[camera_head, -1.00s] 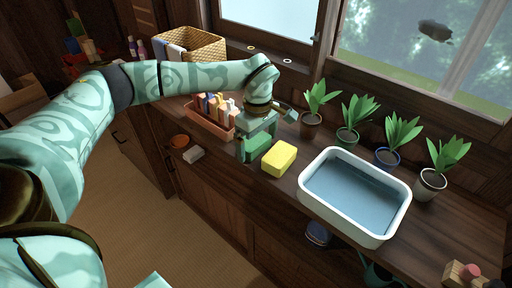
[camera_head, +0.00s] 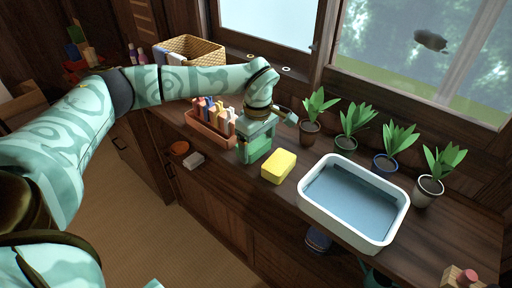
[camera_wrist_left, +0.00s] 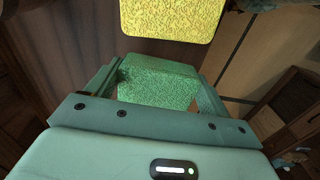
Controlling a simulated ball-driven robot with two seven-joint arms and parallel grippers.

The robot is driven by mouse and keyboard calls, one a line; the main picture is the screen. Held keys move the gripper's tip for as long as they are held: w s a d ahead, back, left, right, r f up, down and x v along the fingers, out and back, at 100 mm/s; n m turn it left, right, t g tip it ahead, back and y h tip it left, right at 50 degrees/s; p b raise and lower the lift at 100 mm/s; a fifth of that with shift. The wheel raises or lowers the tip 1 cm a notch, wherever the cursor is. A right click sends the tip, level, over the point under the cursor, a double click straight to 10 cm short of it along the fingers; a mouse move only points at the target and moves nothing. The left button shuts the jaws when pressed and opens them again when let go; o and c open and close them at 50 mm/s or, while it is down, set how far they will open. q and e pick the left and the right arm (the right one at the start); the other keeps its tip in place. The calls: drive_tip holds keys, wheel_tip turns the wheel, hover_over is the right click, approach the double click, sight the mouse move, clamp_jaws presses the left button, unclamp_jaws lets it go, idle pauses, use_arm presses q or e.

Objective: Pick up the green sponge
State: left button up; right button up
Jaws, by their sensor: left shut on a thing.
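The green sponge (camera_head: 257,145) is between the fingers of my left gripper (camera_head: 254,152), just left of the yellow sponge on the wooden counter. In the left wrist view the green sponge (camera_wrist_left: 158,82) fills the space between both fingers of my left gripper (camera_wrist_left: 155,90), which is shut on it. I cannot tell whether its underside touches the counter. The yellow sponge (camera_head: 279,166) lies on the counter; it also shows ahead of the fingers in the left wrist view (camera_wrist_left: 172,16). My right gripper does not show.
A white basin of water (camera_head: 384,236) stands right of the sponges. Several potted plants (camera_head: 352,129) line the window side. A terracotta tray (camera_head: 207,131) of upright coloured items and a wicker basket (camera_head: 206,50) stand to the left.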

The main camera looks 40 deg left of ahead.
use_arm(q)
drive_tip(key=s+d+r+p, duration=0.3)
drive_tip(key=s+r, duration=0.2)
drive_tip(key=s, duration=0.1)
drive_tip(key=s+d+r+p, duration=0.3)
drive_tip(key=s+r, duration=0.3)
drive_tip(key=shift+s+p, duration=0.3)
drive_tip(key=shift+s, duration=0.05)
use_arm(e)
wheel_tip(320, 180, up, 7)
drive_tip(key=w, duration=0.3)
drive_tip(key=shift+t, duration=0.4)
use_arm(q)
drive_tip(key=shift+o, duration=0.2)
drive_tip(key=shift+d+r, duration=0.1)
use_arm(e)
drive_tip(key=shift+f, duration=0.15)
